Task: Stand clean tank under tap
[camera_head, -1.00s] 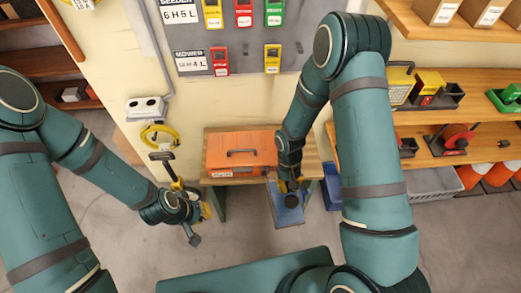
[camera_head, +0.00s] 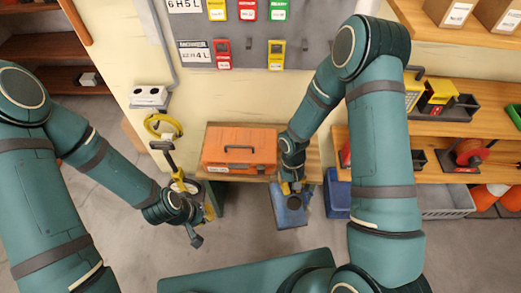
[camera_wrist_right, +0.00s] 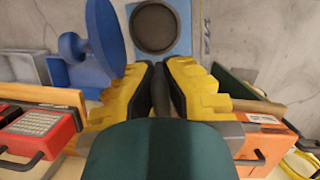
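A blue square piece (camera_head: 287,216) with a dark round middle lies low in front of the bench; the right wrist view shows it ahead of the fingers (camera_wrist_right: 132,12). My right gripper (camera_head: 292,188) is above it in the head view. Its yellow fingers (camera_wrist_right: 161,90) stand close together, with something dark between them that I cannot make out. A blue disc with a knob (camera_wrist_right: 105,35) is beside the fingers. My left gripper (camera_head: 206,213) is low at the left, near a yellow shaft with a black T-handle (camera_head: 163,146); its fingertips are unclear. I cannot make out a tank or tap for certain.
An orange case (camera_head: 239,148) sits on the wooden bench (camera_head: 313,160). A blue bin (camera_head: 337,194) and a grey crate (camera_head: 447,202) stand to the right. Shelves with tools (camera_head: 480,125) are at the right.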

